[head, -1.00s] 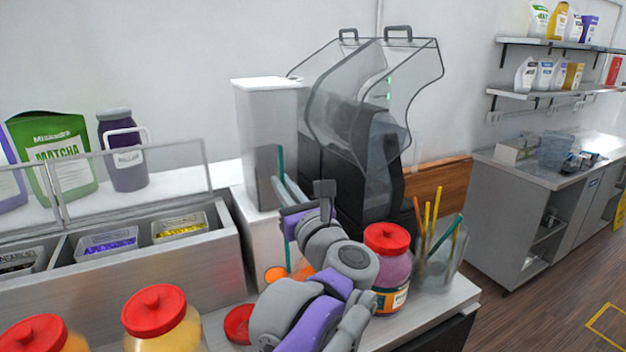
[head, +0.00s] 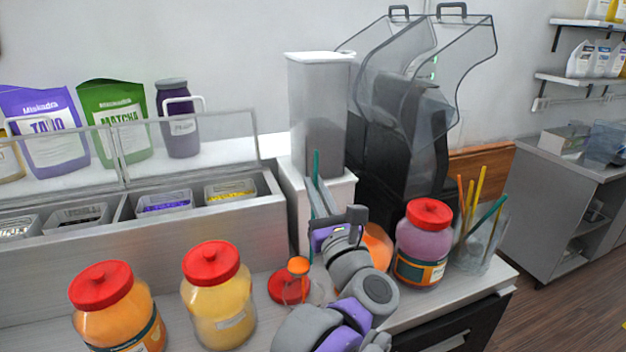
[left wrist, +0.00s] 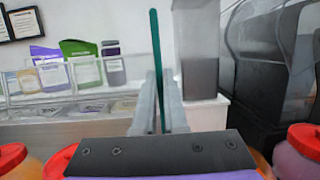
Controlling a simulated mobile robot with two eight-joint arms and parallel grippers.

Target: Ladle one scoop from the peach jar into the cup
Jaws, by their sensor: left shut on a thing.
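My left gripper (head: 316,188) is shut on the teal handle of a ladle (head: 316,162), which stands roughly upright. The handle also shows between the fingers in the left wrist view (left wrist: 155,50). The ladle's small round bowl (head: 298,265) looks full of orange and is at the top of a clear cup (head: 298,292); I cannot tell whether they touch. An orange jar (head: 378,243) without a visible lid, seemingly the peach jar, is mostly hidden behind my left arm. A loose red lid (head: 280,288) lies by the cup. My right gripper is out of view.
Lidded jars of orange (head: 118,318) and yellow (head: 216,308) stand at the front left. A lidded pinkish-purple jar (head: 423,245) and a clear holder with coloured sticks (head: 482,245) stand right. A white-topped dispenser (head: 318,110) and dark machine (head: 400,150) stand behind.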

